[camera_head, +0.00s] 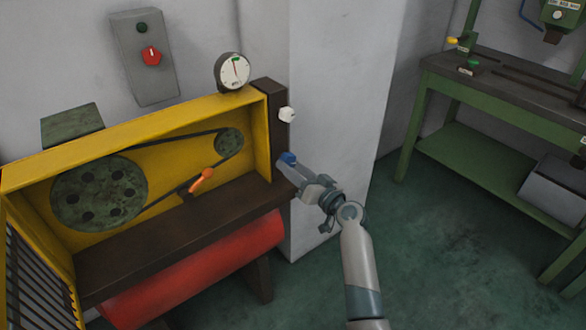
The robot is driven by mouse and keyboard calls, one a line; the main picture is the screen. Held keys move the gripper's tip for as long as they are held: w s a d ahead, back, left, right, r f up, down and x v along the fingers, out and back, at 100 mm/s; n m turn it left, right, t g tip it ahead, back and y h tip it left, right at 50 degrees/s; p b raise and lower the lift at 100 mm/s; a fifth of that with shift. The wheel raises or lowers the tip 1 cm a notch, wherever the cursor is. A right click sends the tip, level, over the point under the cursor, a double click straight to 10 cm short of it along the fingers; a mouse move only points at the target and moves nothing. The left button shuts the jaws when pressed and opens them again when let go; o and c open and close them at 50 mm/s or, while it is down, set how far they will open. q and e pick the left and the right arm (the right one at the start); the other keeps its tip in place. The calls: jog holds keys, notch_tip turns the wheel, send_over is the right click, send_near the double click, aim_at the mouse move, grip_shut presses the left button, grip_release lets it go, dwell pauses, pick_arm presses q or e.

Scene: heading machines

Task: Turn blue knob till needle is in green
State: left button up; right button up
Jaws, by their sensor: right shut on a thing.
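The blue knob (288,158) is on the right end of the yellow machine, low on a dark upright panel. My right gripper (293,168) is shut on the blue knob and hides part of it. A round white-faced gauge (233,72) stands on top of the machine's right end. It has a small green mark near the top of its dial and a thin reddish needle that points roughly upward. The gauge is too small to tell exactly whether the needle lies within the green. My left gripper is not in view.
A white knob (287,114) sits above the blue one. The yellow machine (130,115) holds belt pulleys and an orange handle (202,180). A grey wall box (146,60) carries a red knob. A green workbench (490,90) stands right, with open floor before it.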

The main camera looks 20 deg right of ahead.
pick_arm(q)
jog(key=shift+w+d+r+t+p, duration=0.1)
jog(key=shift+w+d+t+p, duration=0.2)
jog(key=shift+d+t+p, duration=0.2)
pick_arm(e)
jog(key=m, duration=0.4)
jog(key=shift+r, duration=0.1)
jog(key=o, duration=1)
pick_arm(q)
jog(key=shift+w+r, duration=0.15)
pick_arm(e)
jog(key=shift+o, duration=0.4)
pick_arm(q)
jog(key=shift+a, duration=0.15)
pick_arm(e)
jog(key=shift+s, duration=0.15)
